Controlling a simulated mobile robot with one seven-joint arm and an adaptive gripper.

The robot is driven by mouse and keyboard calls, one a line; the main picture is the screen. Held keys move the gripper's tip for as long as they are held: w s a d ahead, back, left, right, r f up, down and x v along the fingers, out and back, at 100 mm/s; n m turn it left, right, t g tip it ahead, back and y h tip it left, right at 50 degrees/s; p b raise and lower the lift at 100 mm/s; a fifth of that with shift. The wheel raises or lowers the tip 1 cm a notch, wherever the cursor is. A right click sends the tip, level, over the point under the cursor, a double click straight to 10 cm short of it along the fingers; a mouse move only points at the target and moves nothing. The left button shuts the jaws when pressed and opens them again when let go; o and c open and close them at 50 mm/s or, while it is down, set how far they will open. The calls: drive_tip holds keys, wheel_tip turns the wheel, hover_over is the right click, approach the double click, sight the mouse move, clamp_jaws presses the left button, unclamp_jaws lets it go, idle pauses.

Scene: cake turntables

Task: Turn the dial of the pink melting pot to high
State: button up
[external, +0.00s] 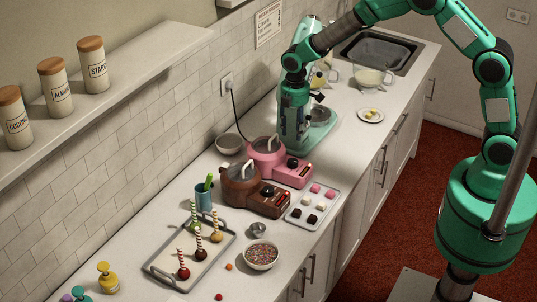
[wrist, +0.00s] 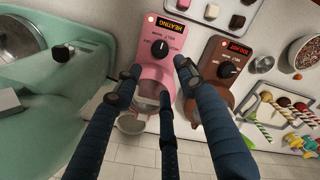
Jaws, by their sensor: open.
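The pink melting pot (external: 266,151) stands on the counter behind the brown pot, its base (external: 298,177) reaching toward the counter's front. Its black dial (external: 292,163) also shows in the wrist view (wrist: 159,48), with a white pointer mark. The small labels around it are too blurred to read surely. Its orange display (wrist: 168,27) reads HEATING and a red light is lit. My gripper (wrist: 157,75) is open and empty, its dark fingers spread over the pink pot, apart from the dial in the picture. In the external view, my gripper hangs beside the teal mixer, partly hard to make out.
The brown melting pot (external: 240,185), with its own dial (wrist: 230,69), stands close beside the pink one. A teal stand mixer (external: 320,135) is on the other side. A tray of sweets (external: 297,219) lies in front. A cord runs to the wall socket (external: 227,83).

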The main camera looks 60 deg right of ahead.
sight(293, 161)
drive_tip(key=shift+f, duration=0.1)
wheel_tip(293, 161, down, 14)
drive_tip(key=shift+r+p, duration=0.2)
drive_tip(key=shift+p, duration=0.35)
idle(0.4)
drive_tip(key=c, duration=0.9)
